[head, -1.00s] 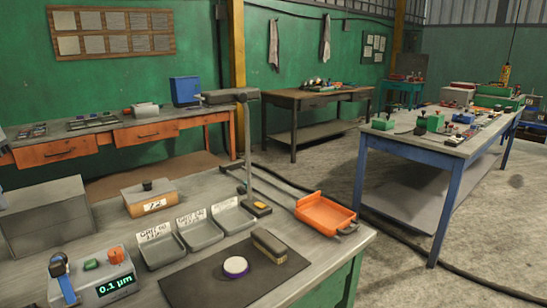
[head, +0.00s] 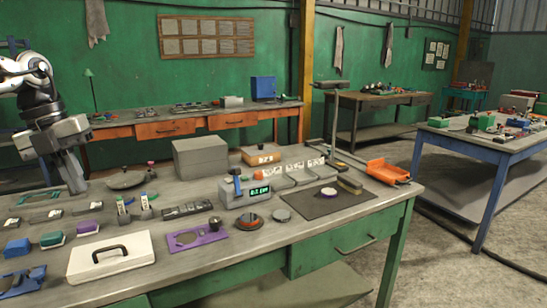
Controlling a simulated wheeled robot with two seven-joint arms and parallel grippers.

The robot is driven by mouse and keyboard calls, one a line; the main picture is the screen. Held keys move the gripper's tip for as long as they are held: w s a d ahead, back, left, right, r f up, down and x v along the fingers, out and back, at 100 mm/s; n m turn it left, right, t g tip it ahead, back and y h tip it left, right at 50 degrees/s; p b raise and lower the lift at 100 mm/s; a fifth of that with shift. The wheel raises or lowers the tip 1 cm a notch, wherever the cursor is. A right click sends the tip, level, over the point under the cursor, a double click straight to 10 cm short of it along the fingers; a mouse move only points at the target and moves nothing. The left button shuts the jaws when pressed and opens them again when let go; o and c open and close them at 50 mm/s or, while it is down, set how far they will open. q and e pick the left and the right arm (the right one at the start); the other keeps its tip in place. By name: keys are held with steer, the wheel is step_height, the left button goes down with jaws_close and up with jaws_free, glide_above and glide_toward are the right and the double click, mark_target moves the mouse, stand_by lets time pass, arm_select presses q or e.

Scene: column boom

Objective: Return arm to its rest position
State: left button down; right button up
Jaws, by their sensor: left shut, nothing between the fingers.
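The column boom stands at the back right of the near workbench. Its thin post (head: 334,125) is upright, and its grey horizontal arm (head: 334,84) sits at the top. The arm's far joint details are too small to make out. My left gripper (head: 76,188) is at the far left, pointing down near the bench's left back. It is shut and empty, well apart from the boom. My right gripper is not in view.
The near workbench (head: 300,235) holds a white case (head: 110,256), a purple plate (head: 196,238), a gauge box (head: 245,192), a grey box (head: 200,157) and a dark mat (head: 318,203). An orange tray (head: 387,172) is at its right.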

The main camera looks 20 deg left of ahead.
arm_select(q)
steer(key=w+d+f+n+t+h, duration=0.3)
steer(key=d+f+t+h, duration=0.15)
steer(key=d+f, duration=0.8)
steer(key=w+d+f+n+t+h, duration=0.4)
steer(key=d+f, duration=0.6)
steer(key=f, duration=0.5)
steer(key=s+d+f+n+y, duration=0.3)
steer(key=s+d+f+n, duration=0.3)
steer(key=d+n, duration=0.2)
steer(key=s+d+f+n+y, duration=0.4)
steer(key=s+d+f+n, duration=0.2)
steer(key=n, duration=0.4)
steer(key=d+f, duration=0.1)
steer(key=d, duration=0.1)
steer(key=shift+d, duration=0.4)
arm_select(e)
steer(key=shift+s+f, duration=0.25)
arm_select(q)
steer(key=shift+t+y, duration=0.25)
